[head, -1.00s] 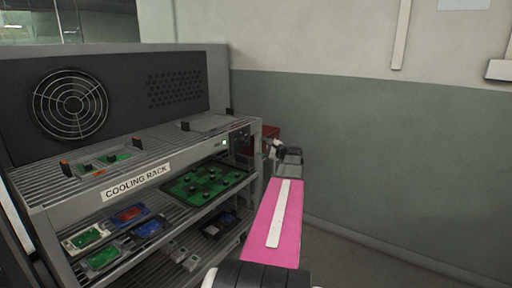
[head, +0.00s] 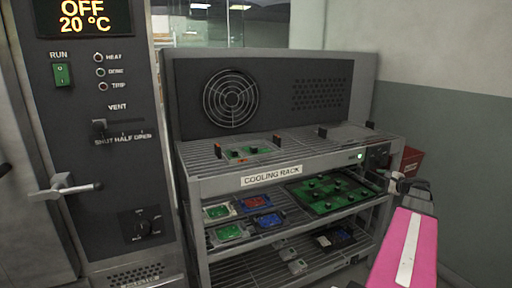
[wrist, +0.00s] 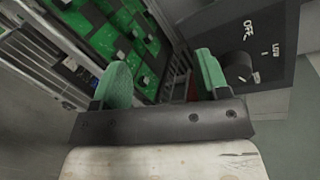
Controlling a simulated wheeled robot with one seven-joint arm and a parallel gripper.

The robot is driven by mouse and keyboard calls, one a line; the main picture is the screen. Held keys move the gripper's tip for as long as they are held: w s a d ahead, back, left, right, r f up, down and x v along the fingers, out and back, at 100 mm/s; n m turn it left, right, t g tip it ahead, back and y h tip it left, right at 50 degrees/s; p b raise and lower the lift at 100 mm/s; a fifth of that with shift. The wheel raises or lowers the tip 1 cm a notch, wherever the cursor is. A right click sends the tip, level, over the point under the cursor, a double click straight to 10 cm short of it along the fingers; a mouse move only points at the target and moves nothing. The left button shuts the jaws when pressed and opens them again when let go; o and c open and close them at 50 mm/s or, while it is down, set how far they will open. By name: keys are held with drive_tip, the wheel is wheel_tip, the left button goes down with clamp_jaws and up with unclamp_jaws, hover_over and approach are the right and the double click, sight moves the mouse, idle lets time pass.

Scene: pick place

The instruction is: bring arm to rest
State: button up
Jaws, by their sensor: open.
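My gripper (wrist: 162,85) shows in the wrist view with its two green-tipped fingers spread apart and nothing between them. In the head view my pink arm reaches up at the lower right, and my gripper (head: 408,184) is at its far end, beside the right end of the cooling rack (head: 215,185). In the wrist view a dark panel with a knob (wrist: 237,66), marked OFF and LOW, is just beyond the right finger. A large green circuit board (head: 325,192) lies on the rack's upper shelf; it also shows in the wrist view (wrist: 112,38).
A dark oven (head: 105,190) with a lever handle (head: 66,188) stands left of the rack; its display reads OFF, 20 °C. Small red, green and blue boards lie on the rack's shelves. A red box (head: 411,160) is behind my gripper. A wall (head: 455,150) bounds the right.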

drive_tip(key=s+a+f+n+g, duration=0.2)
drive_tip(key=a+f+n+g, duration=0.2)
drive_tip(key=a+f, duration=0.55)
drive_tip(key=s+a+f+n+g, duration=0.1)
drive_tip(key=a+f+n+g, duration=0.25)
drive_tip(key=a, duration=1.05)
drive_tip(key=s+a+f+n+g+h, duration=0.3)
drive_tip(key=s+a, duration=0.3)
drive_tip(key=a, duration=0.2)
drive_tip(key=s+a+f+n+g+h, duration=0.3)
drive_tip(key=s+a+f+n+h, duration=0.1)
drive_tip(key=s+a+f+n, duration=0.2)
drive_tip(key=shift+s+a+h, duration=0.4)
drive_tip(key=shift+s+a, duration=0.4)
drive_tip(key=shift+a, duration=0.15)
